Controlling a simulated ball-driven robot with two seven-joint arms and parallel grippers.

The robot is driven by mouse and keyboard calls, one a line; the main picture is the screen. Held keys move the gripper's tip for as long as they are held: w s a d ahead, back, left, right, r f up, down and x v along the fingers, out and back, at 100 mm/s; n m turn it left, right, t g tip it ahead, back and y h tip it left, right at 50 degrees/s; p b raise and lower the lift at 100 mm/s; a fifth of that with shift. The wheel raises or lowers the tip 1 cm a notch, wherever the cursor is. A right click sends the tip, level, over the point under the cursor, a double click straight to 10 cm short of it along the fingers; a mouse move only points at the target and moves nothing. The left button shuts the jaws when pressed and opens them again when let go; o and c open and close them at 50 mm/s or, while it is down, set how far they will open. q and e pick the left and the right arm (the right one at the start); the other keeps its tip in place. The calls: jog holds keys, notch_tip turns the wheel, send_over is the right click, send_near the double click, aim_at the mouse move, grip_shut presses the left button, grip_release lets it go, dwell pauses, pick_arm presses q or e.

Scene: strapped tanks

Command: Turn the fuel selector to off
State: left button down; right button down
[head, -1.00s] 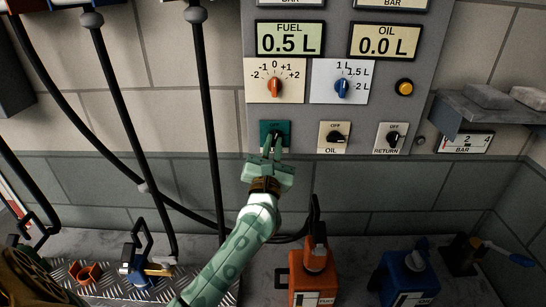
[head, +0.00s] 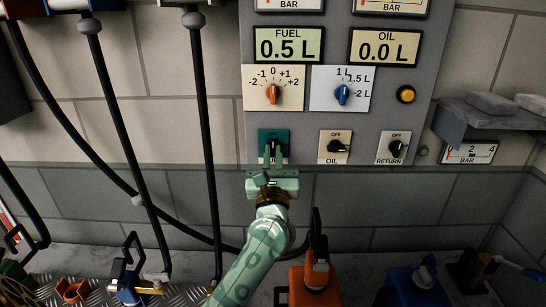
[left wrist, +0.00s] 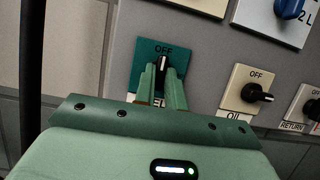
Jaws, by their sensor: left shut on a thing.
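The fuel selector is a black knob with a white mark on a green plate (head: 264,134) at the panel's lower left. In the left wrist view the knob (left wrist: 162,64) has its mark pointing up at the word OFF on the plate (left wrist: 145,54). My left gripper (head: 272,152) reaches up to it from below. Its two green fingers (left wrist: 163,82) are shut on the knob, one on each side. The fingers hide the knob's lower part and most of the label under it. My right gripper is not in view.
The oil selector (head: 338,147) and return selector (head: 396,148) sit to the right. An orange knob (head: 273,94) and a blue knob (head: 342,94) are above. Black hoses hang at the left. An orange can (head: 312,285) and a blue can (head: 412,288) stand below.

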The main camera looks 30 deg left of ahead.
pick_arm(q)
jog(key=shift+f, duration=0.1)
jog(key=c, duration=1.5)
grip_release()
jog(key=shift+o, duration=0.2)
jog(key=b+v, duration=0.3)
jog(key=v, duration=1.3)
jog(key=shift+s, duration=0.2)
jog(key=shift+d, duration=0.1)
